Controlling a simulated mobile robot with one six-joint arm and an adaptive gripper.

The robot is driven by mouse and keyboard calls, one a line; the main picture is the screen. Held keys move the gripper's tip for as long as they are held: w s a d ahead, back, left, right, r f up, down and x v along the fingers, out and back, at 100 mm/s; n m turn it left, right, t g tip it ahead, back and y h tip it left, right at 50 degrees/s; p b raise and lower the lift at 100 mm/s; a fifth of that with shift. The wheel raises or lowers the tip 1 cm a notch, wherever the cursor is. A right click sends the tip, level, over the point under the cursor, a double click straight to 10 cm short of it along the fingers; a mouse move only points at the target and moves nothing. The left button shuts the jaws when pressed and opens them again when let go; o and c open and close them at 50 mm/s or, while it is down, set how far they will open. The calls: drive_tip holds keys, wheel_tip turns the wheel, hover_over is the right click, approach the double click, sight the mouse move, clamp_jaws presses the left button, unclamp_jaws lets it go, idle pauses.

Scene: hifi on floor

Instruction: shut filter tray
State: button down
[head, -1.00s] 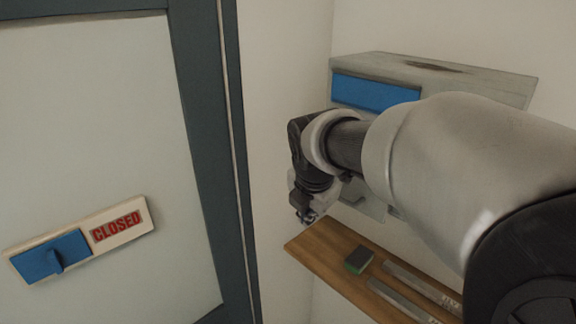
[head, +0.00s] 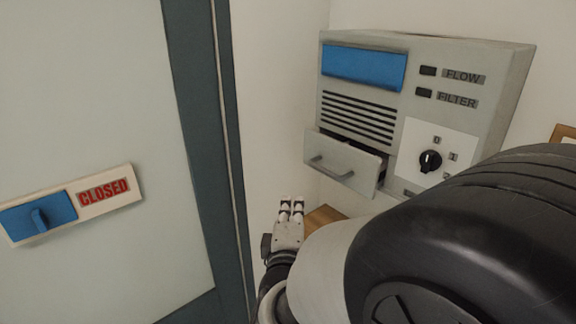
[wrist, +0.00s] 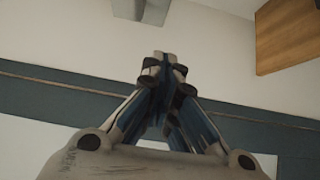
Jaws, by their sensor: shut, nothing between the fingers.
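In the wrist view my gripper (wrist: 165,60) is also shut and empty. A pale grey shape at the top of that view is too cut off to name surely.
The unit carries a blue panel (head: 364,67), FLOW and FILTER labels and a black rotary knob (head: 430,161). A wooden shelf (head: 325,214) lies below, mostly hidden by my arm. A door with a blue latch (head: 38,217) reading CLOSED is on the left.

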drive_tip(key=w+d+p, duration=0.2)
drive_tip(key=w+d, duration=0.2)
drive_tip(key=w, duration=0.8)
drive_tip(key=shift+d, duration=0.35)
drive_tip(key=shift+w, duration=0.1)
drive_tip(key=w+d+b, duration=0.1)
drive_tip(key=d, duration=0.1)
drive_tip(key=w+d, duration=0.1)
drive_tip(key=shift+w+d+b, duration=0.3)
drive_tip(key=shift+d+b, duration=0.05)
drive_tip(key=shift+a+r, duration=0.1)
